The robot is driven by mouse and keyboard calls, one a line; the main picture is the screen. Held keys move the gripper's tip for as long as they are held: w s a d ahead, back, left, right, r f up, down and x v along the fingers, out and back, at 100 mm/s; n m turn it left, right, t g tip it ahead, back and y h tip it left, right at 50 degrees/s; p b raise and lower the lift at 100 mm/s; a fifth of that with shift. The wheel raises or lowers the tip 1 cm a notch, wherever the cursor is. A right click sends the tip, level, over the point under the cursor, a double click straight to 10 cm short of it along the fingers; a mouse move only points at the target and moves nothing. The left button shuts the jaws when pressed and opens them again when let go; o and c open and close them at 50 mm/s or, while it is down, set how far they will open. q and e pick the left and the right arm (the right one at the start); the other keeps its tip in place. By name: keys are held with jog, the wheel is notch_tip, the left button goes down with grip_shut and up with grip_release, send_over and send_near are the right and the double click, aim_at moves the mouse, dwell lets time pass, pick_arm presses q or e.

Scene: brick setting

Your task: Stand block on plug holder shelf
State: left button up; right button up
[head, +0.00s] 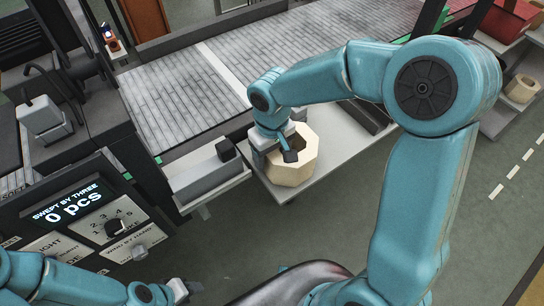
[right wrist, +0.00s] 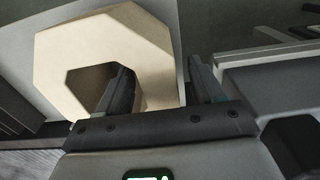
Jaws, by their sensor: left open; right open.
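A beige octagonal block (head: 296,168) with a hole through its middle rests on a pale shelf (head: 335,152) beside the brick-covered belt. My right gripper (head: 284,152) is open at the block's upper left. In the right wrist view the block (right wrist: 75,45) fills the upper left, its hole dark. One finger of the right gripper (right wrist: 160,88) overlaps the hole and the other is beyond the block's right edge; I cannot tell whether they touch it. My left gripper (head: 183,290) is open and empty at the bottom left, away from the block.
A grey box (head: 205,178) with a dark knob stands just left of the block. A control panel (head: 75,212) reading "0 pcs" is at the left. Another beige block with a hole (head: 521,88) sits at the far right, near a red bin (head: 505,18). Green floor is clear in front.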

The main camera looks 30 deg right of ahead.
notch_tip(320, 180, up, 10)
jog(key=shift+r+p, duration=0.15)
jog(key=shift+p, duration=0.2)
jog(key=shift+s, duration=0.15)
